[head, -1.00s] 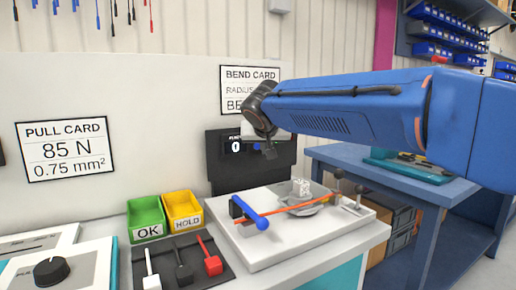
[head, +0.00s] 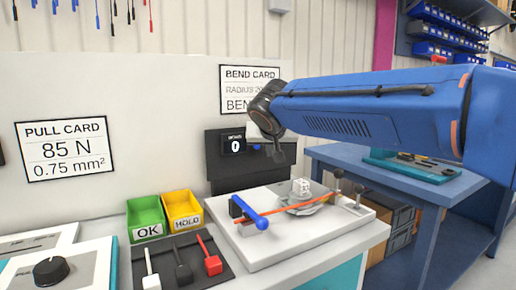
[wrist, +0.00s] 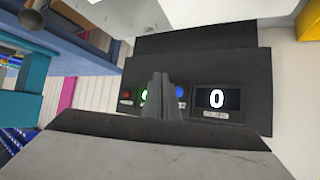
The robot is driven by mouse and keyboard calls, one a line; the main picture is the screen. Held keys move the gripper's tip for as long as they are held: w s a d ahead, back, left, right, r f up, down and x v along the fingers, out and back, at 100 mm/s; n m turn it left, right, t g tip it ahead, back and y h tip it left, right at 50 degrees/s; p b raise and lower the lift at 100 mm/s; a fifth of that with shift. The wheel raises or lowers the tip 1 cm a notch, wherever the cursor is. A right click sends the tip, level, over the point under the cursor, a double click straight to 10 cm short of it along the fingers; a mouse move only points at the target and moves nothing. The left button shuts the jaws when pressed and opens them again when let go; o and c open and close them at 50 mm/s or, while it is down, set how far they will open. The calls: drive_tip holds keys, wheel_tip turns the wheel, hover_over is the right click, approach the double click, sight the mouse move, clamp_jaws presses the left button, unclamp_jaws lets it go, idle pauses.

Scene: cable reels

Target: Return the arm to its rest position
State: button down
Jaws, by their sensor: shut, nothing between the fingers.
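My blue arm reaches in from the right in the head view. My gripper (head: 279,155) hangs at its end, above the back of the white bend fixture (head: 300,238) and in front of the dark control box (head: 222,170). In the wrist view the gripper's fingers (wrist: 161,85) are together and empty. The same box (wrist: 255,70) fills the middle there, with a display reading 0 and red, green and blue buttons partly behind the fingers. Whether the fingers touch the box cannot be told.
An orange wire (head: 300,211) and a blue-handled lever (head: 250,213) lie across the fixture. A green OK bin (head: 146,218) and a yellow HOLD bin (head: 182,209) stand to the left. A blue workbench (head: 345,157) stands behind at right.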

drive_tip(key=shift+g+h, duration=0.5)
drive_tip(key=shift+g, duration=0.2)
drive_tip(key=s+d+f, duration=0.1)
drive_tip(key=s+d, duration=0.1)
drive_tip(key=d, duration=0.2)
drive_tip(key=s+d+f, duration=0.2)
drive_tip(key=d, duration=0.2)
drive_tip(key=s+d+f, duration=0.1)
drive_tip(key=s+d, duration=0.1)
drive_tip(key=d, duration=0.2)
drive_tip(key=shift+d+f, duration=0.25)
drive_tip(key=shift+d, duration=0.15)
drive_tip(key=s+d+f+g, duration=0.2)
drive_tip(key=s+d+f, duration=0.6)
drive_tip(key=s+d, duration=0.35)
drive_tip(key=s+d+f+g, duration=0.1)
drive_tip(key=s+d+f, duration=0.3)
drive_tip(key=s+f, duration=0.4)
drive_tip(key=s+d+f+g, duration=0.1)
drive_tip(key=s+d+f, duration=0.2)
drive_tip(key=s+f, duration=0.5)
drive_tip(key=s, duration=0.4)
drive_tip(key=shift+d+m+g, duration=0.3)
drive_tip(key=shift+d+m, duration=0.05)
drive_tip(key=shift+m, duration=0.05)
